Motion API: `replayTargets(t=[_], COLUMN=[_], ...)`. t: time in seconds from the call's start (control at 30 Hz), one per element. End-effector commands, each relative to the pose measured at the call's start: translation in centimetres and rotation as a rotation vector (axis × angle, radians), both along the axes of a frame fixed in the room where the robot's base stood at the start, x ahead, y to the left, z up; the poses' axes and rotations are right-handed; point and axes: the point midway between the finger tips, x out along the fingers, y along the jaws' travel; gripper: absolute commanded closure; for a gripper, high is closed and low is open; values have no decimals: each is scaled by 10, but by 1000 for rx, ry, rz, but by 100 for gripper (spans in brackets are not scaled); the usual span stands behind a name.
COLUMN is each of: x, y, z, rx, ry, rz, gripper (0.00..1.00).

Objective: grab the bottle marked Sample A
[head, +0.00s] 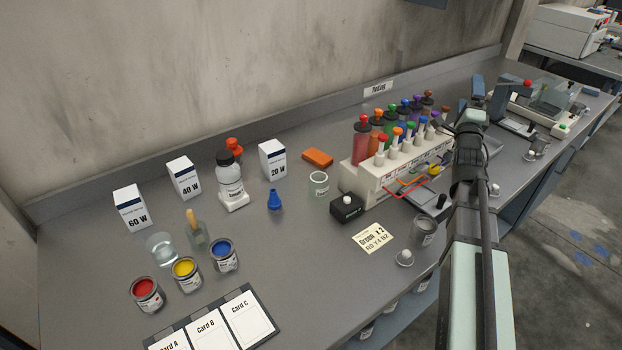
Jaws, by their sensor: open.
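A clear bottle with a dark cap (229,178) stands upright on a small white base toward the back left of the bench in the head view. Its label starts with "Sample"; the letter after it is too small to read for certain. My gripper (470,102) is at the end of my raised arm on the right, well apart from the bottle. It is open, with nothing seen between its fingers. My arm hides part of the bench behind it.
White boxes marked 40 W (184,178) and 20 W (273,160) flank the bottle. An orange-red object (234,146) is behind it, a blue one (274,200) to its right. Paint cans (224,256) stand in front. A bottle rack (362,178) lies between bottle and arm.

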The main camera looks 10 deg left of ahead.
Motion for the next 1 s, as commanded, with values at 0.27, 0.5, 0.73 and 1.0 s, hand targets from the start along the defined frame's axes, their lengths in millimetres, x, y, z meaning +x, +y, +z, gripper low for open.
replayTargets(t=[0.27, 0.5, 0.73, 1.0], x=[-36, -66, -80, -98], y=[121, 189, 241, 313], z=[36, 56, 56, 42], rx=[198, 325, 441, 622], ry=[-86, -114, -111, -75], rz=[298, 493, 613, 741], gripper=[1, 1, 1, 1])
